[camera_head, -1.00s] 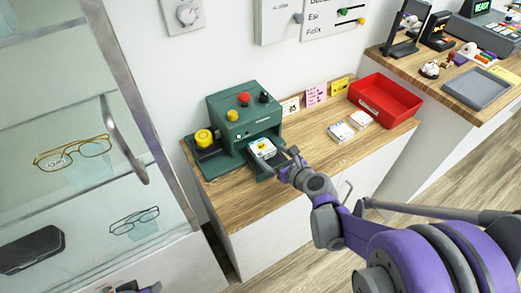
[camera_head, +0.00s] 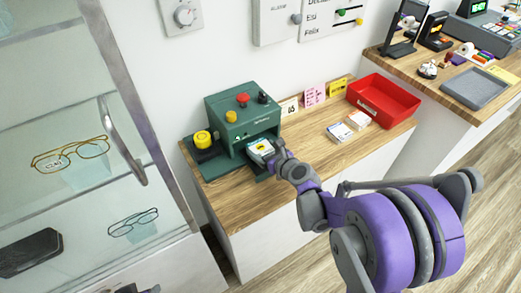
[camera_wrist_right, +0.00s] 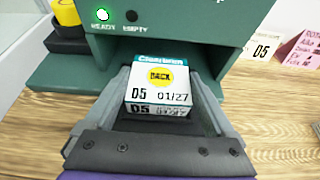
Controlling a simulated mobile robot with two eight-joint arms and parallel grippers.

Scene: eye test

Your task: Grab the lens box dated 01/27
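The lens box dated 01/27 (camera_wrist_right: 160,96) is white with a yellow round sticker and "05" beside the date. It lies on the green dispenser's outlet, and it also shows in the head view (camera_head: 261,148). My right gripper (camera_wrist_right: 160,82) has one finger on each side of this box. The fingers stand wide apart, and I see no clear grip on the box. It also shows in the head view at the outlet (camera_head: 270,155). Only a small part of my left gripper (camera_head: 135,289) shows at the bottom edge, so its fingers cannot be made out.
The green dispenser (camera_head: 232,120) has a lit READY lamp (camera_wrist_right: 102,14) and a yellow button (camera_head: 202,138) beside it. More small boxes (camera_head: 339,132) lie near a red tray (camera_head: 385,108). Note cards (camera_head: 314,95) stand behind. A glass cabinet (camera_head: 75,190) is at left.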

